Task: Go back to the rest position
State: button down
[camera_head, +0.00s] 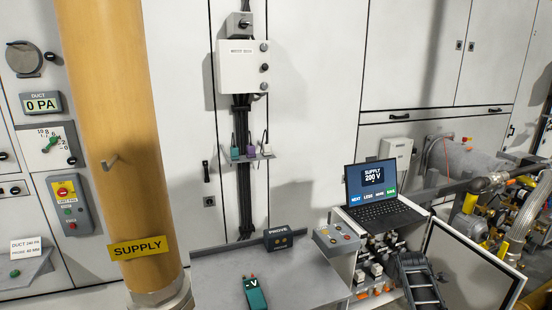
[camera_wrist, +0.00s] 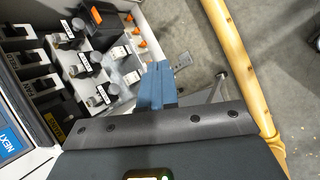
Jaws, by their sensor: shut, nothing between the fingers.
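In the wrist view the two blue fingers of my gripper (camera_wrist: 157,84) are together, with nothing seen between them. They are beside the open box of labelled switch-like parts (camera_wrist: 82,62), above the grey floor. I cannot tell whether the fingertips touch anything. In the head view this open box (camera_head: 377,270) stands under the laptop (camera_head: 377,196). A dark ribbed form in front of the box in the head view may be part of my arm; I cannot make out the fingers there.
The box's open door (camera_head: 468,268) stands out to the right. A grey bench (camera_head: 300,285) carries a green handheld meter (camera_head: 255,294) and a PROVE unit (camera_head: 285,240). A thick yellow SUPPLY pipe (camera_head: 118,130) rises at left. Pipes and machinery (camera_head: 485,180) crowd the right.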

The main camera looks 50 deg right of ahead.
jog(key=w+a+f+m+t, duration=0.1)
jog(key=w+a+f+t, duration=0.1)
jog(key=a, duration=0.9)
jog(key=w+a+f+t, duration=0.2)
jog(key=a+f, duration=0.1)
jog(key=a, duration=0.7)
jog(key=s+a+r+m+t, duration=0.1)
jog(key=s+a+r+t, duration=0.1)
jog(key=a, duration=0.6)
jog(key=s+a+r+t, duration=0.1)
jog(key=a+r+t, duration=0.1)
jog(key=a, duration=0.6)
jog(key=s+a+r+m+t+y, duration=0.1)
jog(key=s+a+r+t+y, duration=0.1)
jog(key=s+a+r, duration=0.35)
jog(key=s+a+r+m+t+y, duration=0.1)
jog(key=s+a+r+t, duration=0.15)
jog(key=a+r, duration=0.5)
jog(key=s+a+r+m+t+y, duration=0.1)
jog(key=s+a+r, duration=0.2)
jog(key=r, duration=0.4)
jog(key=s+a+r+m+t+y, duration=0.1)
jog(key=s+a+r+m+y, duration=0.1)
jog(key=r, duration=0.6)
jog(key=shift+s+a+r+y, duration=0.2)
jog(key=shift+s+a+y, duration=0.1)
jog(key=shift+s+a, duration=0.55)
